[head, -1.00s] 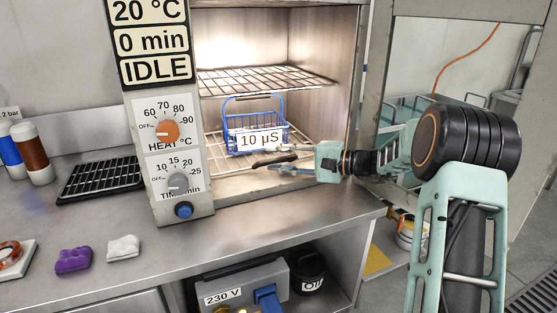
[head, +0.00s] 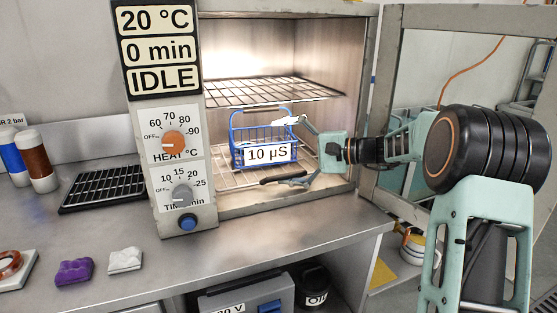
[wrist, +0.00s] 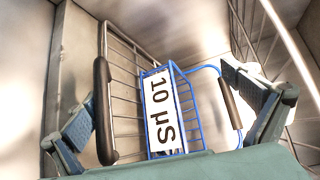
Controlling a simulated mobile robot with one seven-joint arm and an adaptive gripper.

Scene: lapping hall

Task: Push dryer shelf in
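The lower wire shelf (head: 226,181) is inside the open dryer (head: 331,199), with a dark bar handle (head: 281,180) at its front. The handle also shows upright at the left in the wrist view (wrist: 103,108). A blue wire basket (head: 237,128) labelled 10 µS stands on this shelf; its brown grip is by the right finger in the wrist view. My gripper (head: 277,151) is open at the dryer mouth, fingers spread, one above the other in the head view. The lower finger is close to the shelf handle; contact cannot be told. Nothing is clamped.
An upper wire shelf (head: 270,91) lies above the basket. The control panel (head: 168,125) borders the opening at left, the open door (head: 400,110) at right.

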